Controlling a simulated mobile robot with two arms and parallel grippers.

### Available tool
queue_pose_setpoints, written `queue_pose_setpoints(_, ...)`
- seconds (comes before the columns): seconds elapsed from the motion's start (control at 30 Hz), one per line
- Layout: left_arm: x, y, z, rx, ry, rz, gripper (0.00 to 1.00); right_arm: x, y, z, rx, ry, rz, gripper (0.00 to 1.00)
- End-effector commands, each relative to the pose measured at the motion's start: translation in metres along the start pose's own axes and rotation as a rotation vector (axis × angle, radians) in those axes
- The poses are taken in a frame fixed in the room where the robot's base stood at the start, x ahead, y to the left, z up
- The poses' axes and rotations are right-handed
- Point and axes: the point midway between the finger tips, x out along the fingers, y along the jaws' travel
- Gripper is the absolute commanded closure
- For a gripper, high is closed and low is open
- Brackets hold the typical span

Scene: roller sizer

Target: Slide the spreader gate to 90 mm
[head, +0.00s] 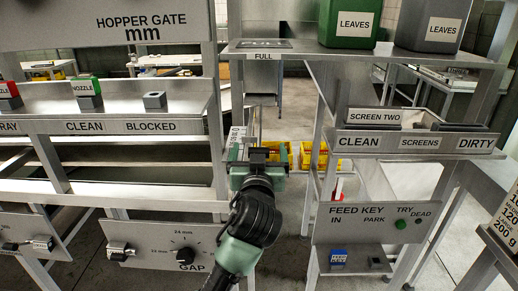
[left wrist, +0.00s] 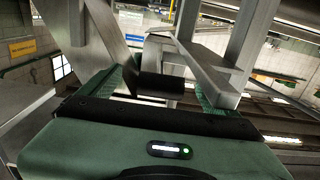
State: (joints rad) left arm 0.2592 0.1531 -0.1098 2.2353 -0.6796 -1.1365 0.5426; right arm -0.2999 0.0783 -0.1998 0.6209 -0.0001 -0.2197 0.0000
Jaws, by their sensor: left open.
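My left gripper (head: 258,166) is in the middle of the head view, in the gap between the left and right benches. In the left wrist view its green fingers (left wrist: 167,84) are apart. A short dark bar (left wrist: 160,86) shows between the fingers; I cannot tell whether they touch it or whether it belongs to the spreader gate. A narrow white plate with markings (head: 237,135) stands upright just behind the gripper in the head view, too small to read. I cannot make out the spreader gate or its setting for certain. My right gripper is not in view.
A panel reading "HOPPER GATE mm" (head: 125,22) is at upper left. A GAP dial (head: 183,255) is at lower left. The screens rack (head: 385,141) and feed key panel (head: 372,222) stand close on the right. Yellow bins (head: 314,156) lie behind.

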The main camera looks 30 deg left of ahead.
Motion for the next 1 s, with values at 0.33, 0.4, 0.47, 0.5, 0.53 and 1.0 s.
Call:
queue_pose_setpoints(0.33, -0.049, 0.0, 0.001, -0.001, 0.0, -0.001, 0.08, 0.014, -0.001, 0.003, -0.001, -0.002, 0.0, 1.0)
queue_pose_setpoints(0.4, -0.051, 0.0, 0.001, 0.0, 0.001, -0.001, 0.08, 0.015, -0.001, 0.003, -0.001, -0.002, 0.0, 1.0)
queue_pose_setpoints(0.47, -0.052, 0.0, 0.0, 0.001, 0.0, -0.001, 0.08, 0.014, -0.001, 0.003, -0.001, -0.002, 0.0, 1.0)
queue_pose_setpoints(0.5, -0.052, 0.0, 0.0, 0.001, 0.0, -0.001, 0.08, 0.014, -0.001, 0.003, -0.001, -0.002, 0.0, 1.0)
queue_pose_setpoints(0.53, -0.052, 0.0, 0.0, 0.001, 0.0, -0.001, 0.08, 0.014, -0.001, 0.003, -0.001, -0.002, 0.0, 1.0)
queue_pose_setpoints(1.0, -0.053, 0.001, 0.012, 0.016, -0.03, 0.009, 0.08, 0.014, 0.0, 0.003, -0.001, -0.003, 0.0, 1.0)
